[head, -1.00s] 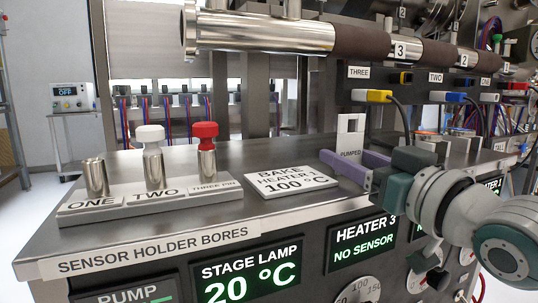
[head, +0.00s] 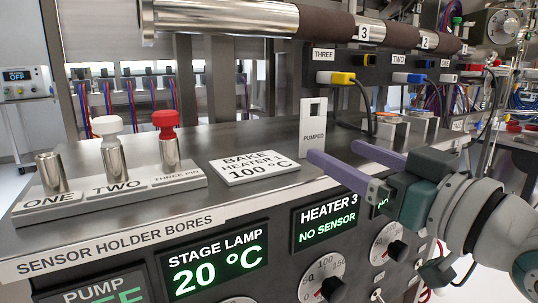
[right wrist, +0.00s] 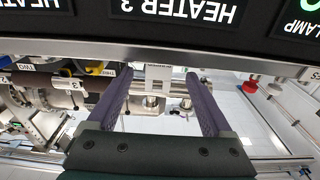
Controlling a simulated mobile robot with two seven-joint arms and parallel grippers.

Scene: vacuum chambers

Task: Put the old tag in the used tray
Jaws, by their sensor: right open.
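The white tag marked PUMPED (head: 313,138) stands upright on the steel bench top, with a square hole near its top. My right gripper (head: 331,151) is open, its two purple fingers pointing at the tag from the right and front. In the head view the near fingertip overlaps the tag's lower edge; contact cannot be told. In the right wrist view, which is upside down, the tag (right wrist: 160,73) shows beyond and between the spread fingers. I cannot identify a used tray by any readable label. My left gripper is not in view.
Small metal holders (head: 388,128) stand right of the tag, partly behind my gripper. A BAKE HEATER 1 plate (head: 254,167) and a sensor holder block (head: 110,195) lie to the left. A black cable hangs from the yellow plug (head: 336,78) behind the tag.

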